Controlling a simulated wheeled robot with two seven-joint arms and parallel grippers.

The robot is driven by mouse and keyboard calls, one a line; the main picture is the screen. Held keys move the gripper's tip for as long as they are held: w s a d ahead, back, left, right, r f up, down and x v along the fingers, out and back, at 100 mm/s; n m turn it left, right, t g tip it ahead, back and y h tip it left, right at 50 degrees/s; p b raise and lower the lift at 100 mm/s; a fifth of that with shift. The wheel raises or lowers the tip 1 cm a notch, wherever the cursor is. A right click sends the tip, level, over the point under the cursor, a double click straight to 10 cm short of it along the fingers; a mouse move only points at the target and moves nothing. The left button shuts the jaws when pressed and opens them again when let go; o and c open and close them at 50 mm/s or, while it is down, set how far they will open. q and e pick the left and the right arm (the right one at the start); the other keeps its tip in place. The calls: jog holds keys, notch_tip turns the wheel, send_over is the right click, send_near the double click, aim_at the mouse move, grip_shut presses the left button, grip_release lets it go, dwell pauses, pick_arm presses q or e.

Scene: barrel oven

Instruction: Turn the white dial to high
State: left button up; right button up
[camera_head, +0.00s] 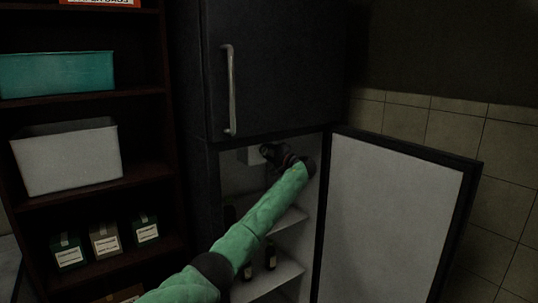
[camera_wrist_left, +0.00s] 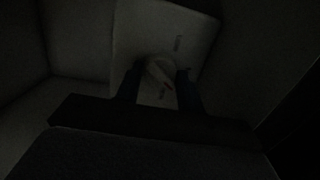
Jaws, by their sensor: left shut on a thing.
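The white dial (camera_wrist_left: 158,73) is on a light control box (camera_wrist_left: 135,25) inside the open fridge, seen dimly in the left wrist view. Small markings show on the box around the dial, too dark to read. My left gripper (camera_wrist_left: 160,88) has one finger on each side of the dial and is shut on it. In the head view my left gripper (camera_head: 270,152) reaches into the fridge at the control box (camera_head: 250,156), and it hides the dial. My right gripper is not in view.
The fridge door (camera_head: 390,220) stands open to the right. The closed upper door (camera_head: 280,70) has a vertical handle (camera_head: 231,90). Bottles (camera_head: 270,254) stand on a lower fridge shelf. A shelf unit with a teal bin (camera_head: 55,75), a white bin (camera_head: 68,160) and small boxes (camera_head: 105,242) is at left.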

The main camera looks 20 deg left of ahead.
pick_arm(q)
jog(key=shift+f+m, duration=0.2)
jog(key=shift+m, duration=0.8)
jog(key=m, duration=0.2)
jog(key=shift+m+t+p, duration=0.4)
jog(key=m+p, duration=0.1)
jog(key=m, duration=0.2)
jog(key=shift+s+t, duration=0.1)
jog(key=shift+t, duration=0.3)
jog(key=shift+f+m, duration=0.1)
jog(key=shift+m, duration=0.2)
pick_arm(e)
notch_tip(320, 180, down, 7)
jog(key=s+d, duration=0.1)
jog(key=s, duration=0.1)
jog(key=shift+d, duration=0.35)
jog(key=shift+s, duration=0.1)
pick_arm(q)
jog(key=o, duration=0.9)
jog(key=shift+o, duration=0.3)
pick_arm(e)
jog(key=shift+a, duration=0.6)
